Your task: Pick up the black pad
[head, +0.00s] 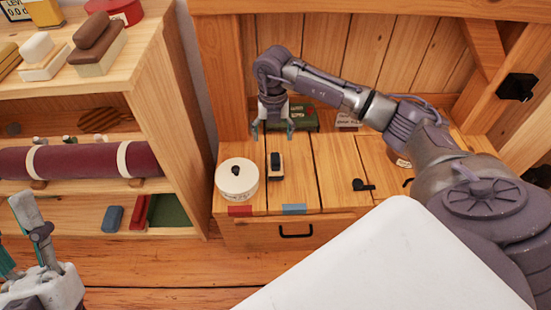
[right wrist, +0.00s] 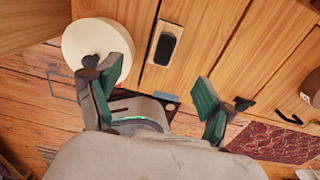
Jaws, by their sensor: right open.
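The black pad (head: 275,159) lies on a small pale wooden block (head: 277,173) on the wooden cabinet top, just right of a round white container. In the right wrist view the black pad (right wrist: 165,48) shows on its block (right wrist: 158,62), above the gap between my fingers. My right gripper (head: 272,129) is open and empty, pointing down, and appears behind the pad in the head view. Its two green-padded fingers (right wrist: 160,88) stand apart from the pad. My left gripper (head: 36,220) is partly in view at the lower left, away from the cabinet.
The white container (head: 237,180) with a dark knob stands close left of the pad. A small black part (head: 362,185) lies to the right. A dark green box (head: 300,118) stands behind. A shelf (head: 150,105) with several items is on the left. Bare top lies between pad and black part.

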